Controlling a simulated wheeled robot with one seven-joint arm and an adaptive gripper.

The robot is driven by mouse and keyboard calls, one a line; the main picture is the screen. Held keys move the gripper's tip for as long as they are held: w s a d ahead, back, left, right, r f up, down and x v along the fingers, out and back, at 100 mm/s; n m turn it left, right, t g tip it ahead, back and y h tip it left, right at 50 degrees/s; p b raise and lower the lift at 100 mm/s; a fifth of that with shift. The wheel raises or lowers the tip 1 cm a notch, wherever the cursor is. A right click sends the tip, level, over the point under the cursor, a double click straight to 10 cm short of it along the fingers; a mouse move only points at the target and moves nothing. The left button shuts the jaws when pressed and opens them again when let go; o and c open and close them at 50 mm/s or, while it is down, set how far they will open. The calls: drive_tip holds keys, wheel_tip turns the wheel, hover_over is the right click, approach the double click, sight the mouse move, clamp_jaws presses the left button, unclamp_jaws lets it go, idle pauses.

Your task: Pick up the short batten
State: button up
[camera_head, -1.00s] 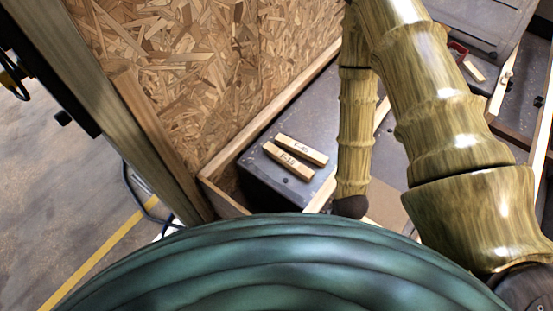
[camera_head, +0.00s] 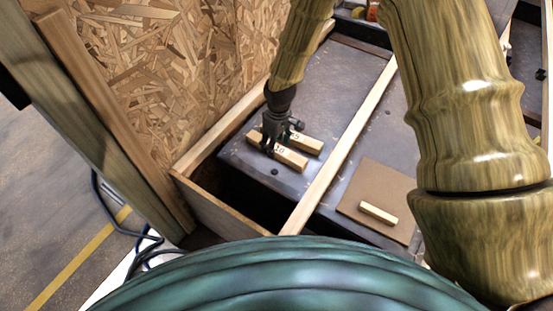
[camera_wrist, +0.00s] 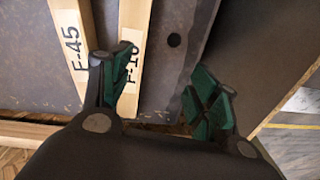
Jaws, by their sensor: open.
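Two pale wooden battens lie side by side on the dark grey wheel arch: one marked F-45 (camera_head: 311,146) and one marked F-10 (camera_head: 292,162). In the wrist view the F-45 batten (camera_wrist: 67,30) is at the left and the F-10 batten (camera_wrist: 132,30) is right of it. A smaller unmarked batten (camera_head: 378,213) lies on a brown board (camera_head: 362,184) at the right. My gripper (camera_head: 270,143) is open over the left ends of the marked battens. In the wrist view (camera_wrist: 165,85) its left finger overlaps the F-10 batten; its right finger is over bare grey surface.
A long wooden strip (camera_head: 345,150) runs between the marked battens and the brown board. A chipboard wall (camera_head: 180,75) with a timber rail (camera_head: 215,142) stands to the left. A dark gap (camera_head: 245,195) lies in front of the arch.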

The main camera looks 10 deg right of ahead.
drive_tip(key=n+b, duration=0.1)
drive_tip(key=b, duration=0.1)
approach(276, 147)
drive_tip(key=shift+s+a+h, duration=0.1)
drive_tip(key=shift+a+h, duration=0.3)
drive_tip(key=shift+a, duration=0.55)
wheel_tip(276, 147, down, 5)
drive_tip(key=shift+f+b, duration=0.1)
drive_tip(key=shift+b, duration=0.55)
drive_tip(key=shift+d+f+b, duration=0.2)
drive_tip(key=shift+f+b, duration=0.15)
drive_tip(key=shift+f, duration=0.55)
drive_tip(key=shift+d+f+b, duration=0.2)
drive_tip(key=shift+f+b, duration=0.1)
drive_tip(key=shift+f, duration=0.6)
drive_tip(key=shift+d+f+b, duration=0.2)
drive_tip(key=shift+f+b, duration=0.15)
drive_tip(key=shift+f, duration=0.55)
drive_tip(key=shift+c, duration=0.2)
drive_tip(key=c, duration=1.2)
